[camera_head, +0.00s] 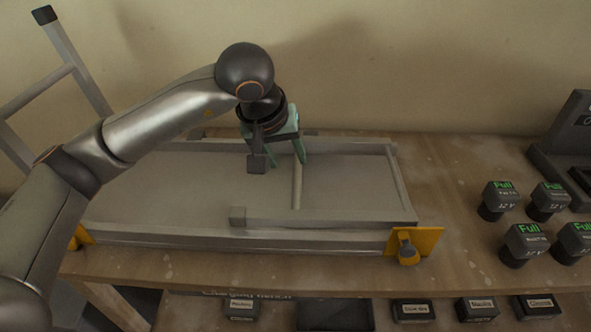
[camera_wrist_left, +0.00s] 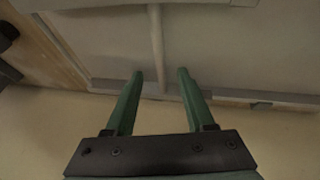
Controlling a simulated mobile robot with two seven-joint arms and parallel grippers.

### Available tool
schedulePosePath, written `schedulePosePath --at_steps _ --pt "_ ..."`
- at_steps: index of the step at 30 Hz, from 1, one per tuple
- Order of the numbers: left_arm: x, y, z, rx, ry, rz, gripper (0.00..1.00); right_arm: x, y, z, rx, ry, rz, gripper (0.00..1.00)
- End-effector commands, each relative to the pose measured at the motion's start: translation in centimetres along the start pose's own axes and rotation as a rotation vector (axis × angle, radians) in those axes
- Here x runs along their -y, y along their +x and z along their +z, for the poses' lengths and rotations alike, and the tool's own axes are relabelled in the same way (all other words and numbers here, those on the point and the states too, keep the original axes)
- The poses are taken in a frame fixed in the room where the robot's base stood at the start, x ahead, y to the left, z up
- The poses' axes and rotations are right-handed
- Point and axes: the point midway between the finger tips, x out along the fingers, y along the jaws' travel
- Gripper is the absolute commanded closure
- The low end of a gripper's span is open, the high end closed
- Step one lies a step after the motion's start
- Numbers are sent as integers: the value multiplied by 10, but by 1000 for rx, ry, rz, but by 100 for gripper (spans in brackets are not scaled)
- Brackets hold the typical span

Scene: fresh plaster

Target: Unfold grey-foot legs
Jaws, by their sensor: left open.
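A grey folding platform (camera_head: 170,190) lies underside up on the bench. At its right half a leg frame lies folded flat, with a grey foot (camera_head: 237,216) on its near rail and a crossbar (camera_head: 297,187) joining its rails. Another leg frame (camera_head: 75,55) stands raised at the left, with a dark foot (camera_head: 44,14). My left gripper (camera_head: 283,160) is open above the far part of the folded frame. In the left wrist view its green fingertips (camera_wrist_left: 160,72) stand to either side of the crossbar (camera_wrist_left: 157,40), with nothing gripped. The far foot is hidden. My right gripper is out of view.
A yellow bracket with a knob (camera_head: 409,248) sits at the platform's near right corner. Several batteries marked "Full" (camera_head: 500,195) and a dark device (camera_head: 570,150) stand at the right. A wall closes the back. Labelled bins (camera_head: 412,311) sit on a shelf below.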

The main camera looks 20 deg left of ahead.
Motion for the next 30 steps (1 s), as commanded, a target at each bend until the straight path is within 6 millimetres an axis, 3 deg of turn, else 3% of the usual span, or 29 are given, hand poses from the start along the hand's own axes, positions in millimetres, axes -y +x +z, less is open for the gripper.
schedulePosePath --at_steps 6,12,24,30 --pt "0 45 1 5 0 -1 45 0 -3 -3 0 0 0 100" --pt "-1 70 0 2 1 1 45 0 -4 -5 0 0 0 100" --pt "0 79 0 0 1 1 45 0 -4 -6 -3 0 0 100" --pt "0 78 0 0 1 1 67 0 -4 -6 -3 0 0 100"
